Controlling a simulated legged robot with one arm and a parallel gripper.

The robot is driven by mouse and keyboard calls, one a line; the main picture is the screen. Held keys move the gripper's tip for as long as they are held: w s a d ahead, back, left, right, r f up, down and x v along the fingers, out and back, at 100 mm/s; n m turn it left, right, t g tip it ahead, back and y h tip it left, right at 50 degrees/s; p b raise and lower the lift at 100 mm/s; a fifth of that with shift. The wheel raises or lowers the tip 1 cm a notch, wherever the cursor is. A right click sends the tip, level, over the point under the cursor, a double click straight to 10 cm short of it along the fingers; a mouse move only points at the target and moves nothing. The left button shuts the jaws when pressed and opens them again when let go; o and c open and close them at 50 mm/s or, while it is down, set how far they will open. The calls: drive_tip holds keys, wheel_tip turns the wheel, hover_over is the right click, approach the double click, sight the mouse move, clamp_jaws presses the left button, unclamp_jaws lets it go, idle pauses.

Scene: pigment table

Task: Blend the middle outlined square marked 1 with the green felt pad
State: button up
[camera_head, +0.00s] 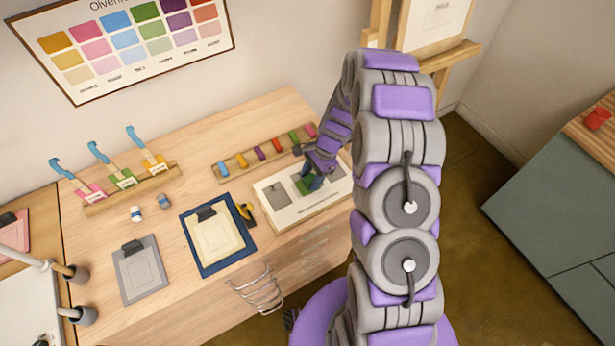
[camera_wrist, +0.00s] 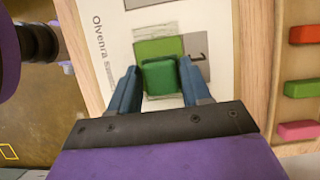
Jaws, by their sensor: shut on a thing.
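My gripper (camera_wrist: 160,80) is shut on the green felt pad (camera_wrist: 160,78), with one blue finger at each side of it. The pad is over the white sheet, at the lower part of a light green square (camera_wrist: 158,47) with rough grey strokes around it. I cannot tell whether the pad touches the sheet. A grey area with a dark 1 (camera_wrist: 197,57) shows beside the green square. In the head view my gripper (camera_head: 309,182) is over the board with the white sheet (camera_head: 287,214), and the pad (camera_head: 302,188) partly hides the middle square.
A wooden rack (camera_head: 228,172) with several coloured sticks stands behind the board. A blue clipboard (camera_head: 196,252) and a grey clipboard (camera_head: 128,285) lie to the left. A holder (camera_head: 128,191) with blue-handled tools stands at the back left. A wire rack (camera_head: 258,290) is at the table's front edge.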

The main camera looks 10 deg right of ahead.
drive_tip(key=shift+w+d, duration=0.3)
drive_tip(key=shift+d, duration=0.5)
drive_tip(key=shift+r+p, duration=2.2)
drive_tip(key=shift+r, duration=1.3)
drive_tip(key=shift+f, duration=0.1)
drive_tip(key=shift+w+d+f+b, duration=0.1)
drive_tip(key=shift+f+b, duration=0.15)
drive_tip(key=shift+f, duration=1.1)
drive_tip(key=shift+w+d+f+b, duration=0.1)
drive_tip(key=shift+f+b, duration=0.1)
drive_tip(key=shift+f, duration=1.1)
drive_tip(key=shift+f, duration=0.85)
drive_tip(key=shift+a, duration=0.1)
